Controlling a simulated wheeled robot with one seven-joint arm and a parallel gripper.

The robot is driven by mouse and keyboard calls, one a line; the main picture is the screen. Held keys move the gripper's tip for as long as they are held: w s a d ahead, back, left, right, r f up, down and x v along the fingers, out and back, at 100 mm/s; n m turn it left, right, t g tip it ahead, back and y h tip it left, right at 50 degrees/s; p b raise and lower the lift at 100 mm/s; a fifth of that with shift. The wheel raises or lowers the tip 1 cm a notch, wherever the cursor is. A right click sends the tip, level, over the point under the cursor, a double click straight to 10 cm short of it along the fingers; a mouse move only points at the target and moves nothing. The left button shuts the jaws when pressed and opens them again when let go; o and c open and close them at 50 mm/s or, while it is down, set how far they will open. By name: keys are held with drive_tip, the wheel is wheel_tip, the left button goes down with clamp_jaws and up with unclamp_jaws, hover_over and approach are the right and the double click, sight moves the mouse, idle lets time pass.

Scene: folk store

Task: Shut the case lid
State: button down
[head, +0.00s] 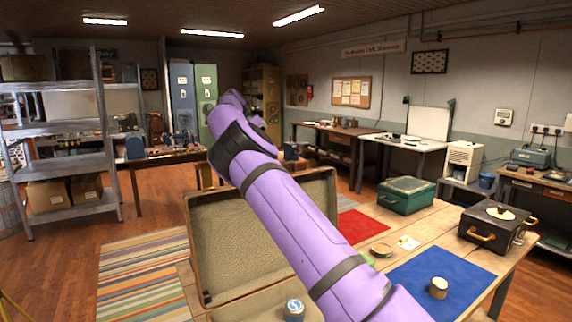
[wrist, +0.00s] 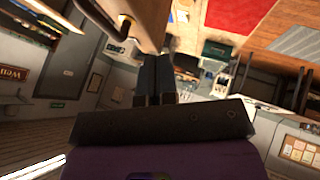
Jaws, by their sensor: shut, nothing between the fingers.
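The case stands open at the front of the table in the head view. Its lid (head: 222,245) is raised, showing its beige patterned lining. A part of the case's base (head: 245,309) shows below it. My gripper's fingers are not clear in the head view. In the wrist view my gripper (wrist: 155,72) is shut and empty. Its tips are close to a tan panel with a dark handle (wrist: 117,38), which looks like part of the case. I cannot tell whether they touch.
A tin (head: 293,309) is at the case base. To the right are a green case (head: 406,195), a black case (head: 493,228), a blue mat (head: 425,284) with a small tin (head: 438,287), and a red mat (head: 359,225). Metal shelves (head: 65,160) stand left.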

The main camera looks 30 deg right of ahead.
drive_tip(key=s+d+f, duration=0.4)
drive_tip(key=s+f, duration=0.1)
drive_tip(key=s, duration=0.2)
drive_tip(key=shift+d, duration=0.2)
drive_tip(key=shift+s+f, duration=0.1)
idle(0.4)
